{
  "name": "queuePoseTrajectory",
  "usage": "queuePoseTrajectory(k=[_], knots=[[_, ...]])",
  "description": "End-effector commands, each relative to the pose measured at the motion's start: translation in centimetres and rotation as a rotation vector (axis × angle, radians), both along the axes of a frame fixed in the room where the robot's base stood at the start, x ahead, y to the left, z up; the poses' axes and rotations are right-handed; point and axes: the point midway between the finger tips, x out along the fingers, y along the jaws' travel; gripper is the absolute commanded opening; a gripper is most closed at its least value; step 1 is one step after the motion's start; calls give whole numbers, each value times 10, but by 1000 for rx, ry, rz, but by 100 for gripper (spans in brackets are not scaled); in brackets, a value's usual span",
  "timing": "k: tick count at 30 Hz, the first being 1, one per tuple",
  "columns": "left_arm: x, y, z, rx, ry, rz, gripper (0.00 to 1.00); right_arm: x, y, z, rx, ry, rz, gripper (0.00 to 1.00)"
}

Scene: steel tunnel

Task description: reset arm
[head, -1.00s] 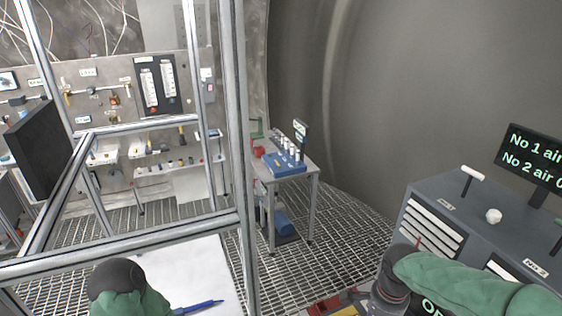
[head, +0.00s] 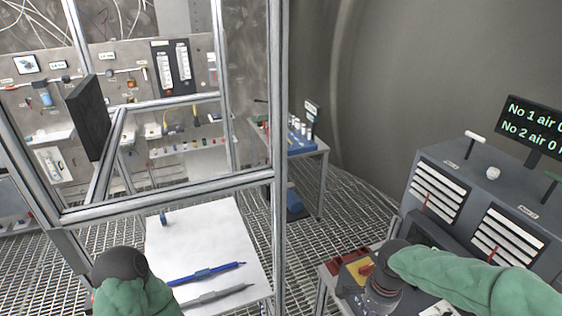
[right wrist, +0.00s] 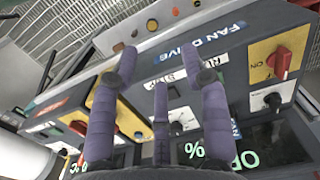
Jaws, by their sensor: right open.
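My right arm comes in from the right in the head view, with its wrist above a control panel (head: 357,272); its gripper is not clear there. In the right wrist view my right gripper (right wrist: 163,62) has its purple fingers spread, with nothing between them. The fingers lie over the panel, near its "FAN DRIVE" label (right wrist: 205,38) and a red knob (right wrist: 279,61) on a yellow plate. I cannot tell whether they touch it. My left arm shows as a green sleeve and dark joint at the bottom left of the head view; its gripper is out of sight.
A white table (head: 205,240) with a blue pen-like tool (head: 205,273) and a grey one (head: 217,295) is beside my left arm. A metal frame post (head: 276,150) stands in the middle. A grey console (head: 470,190) with a display (head: 535,130) is at the right.

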Motion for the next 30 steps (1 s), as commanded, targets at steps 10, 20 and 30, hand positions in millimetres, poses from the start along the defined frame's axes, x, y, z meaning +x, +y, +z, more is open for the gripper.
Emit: queuePoseTrajectory(k=[10, 20, 30], knots=[[0, 0, -27, 0, 1, 0, 40, 2, 28, -80, 86, -2, 165, 46], [0, 0, -76, 0, 0, 0, 40, -14, 76, -221, 227, -49, 425, 46], [0, 0, -128, 0, 0, 0, 40, -60, 115, -363, 302, -138, 666, 46]])
